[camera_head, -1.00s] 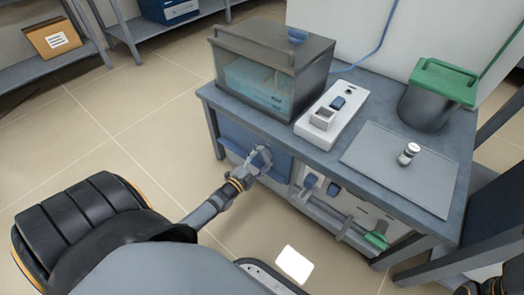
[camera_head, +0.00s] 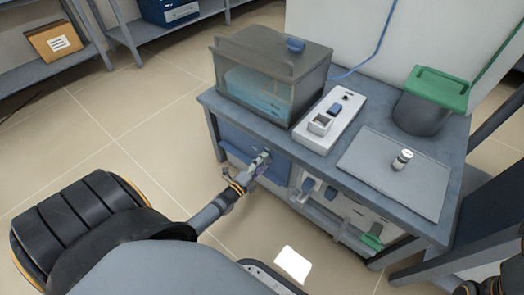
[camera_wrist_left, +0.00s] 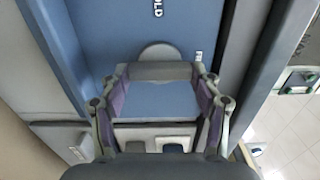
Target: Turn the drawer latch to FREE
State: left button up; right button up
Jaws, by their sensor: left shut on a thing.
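The blue drawer front (camera_head: 237,139) is under the left part of the bench. My left gripper (camera_head: 262,158) is at its right part. In the left wrist view the gripper (camera_wrist_left: 160,73) is shut on the grey bar of the drawer latch (camera_wrist_left: 160,71), one finger at each end. A round grey plate (camera_wrist_left: 160,50) shows just behind the bar. White letters, partly cut off or covered, show on the blue front: "OLD" at the top and "FR" to the right of the latch. In the head view the gripper hides most of the latch.
On the bench (camera_head: 218,103) stand a glass-sided bath (camera_head: 268,75), a white switch unit (camera_head: 330,121), a grey bin with a green lid (camera_head: 440,88) and a small jar (camera_head: 402,159) on a plate. White units (camera_head: 340,205) sit below. Floor on the left is clear. A dark part shows at the bottom right corner.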

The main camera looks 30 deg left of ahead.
dwell(0.4)
pick_arm(q)
jog(key=o, duration=1.2)
jog(key=shift+c, duration=0.2)
jog(key=shift+s, duration=0.1)
jog(key=s, duration=1.1)
jog(key=shift+s+a, duration=0.4)
jog(key=shift+a, duration=0.05)
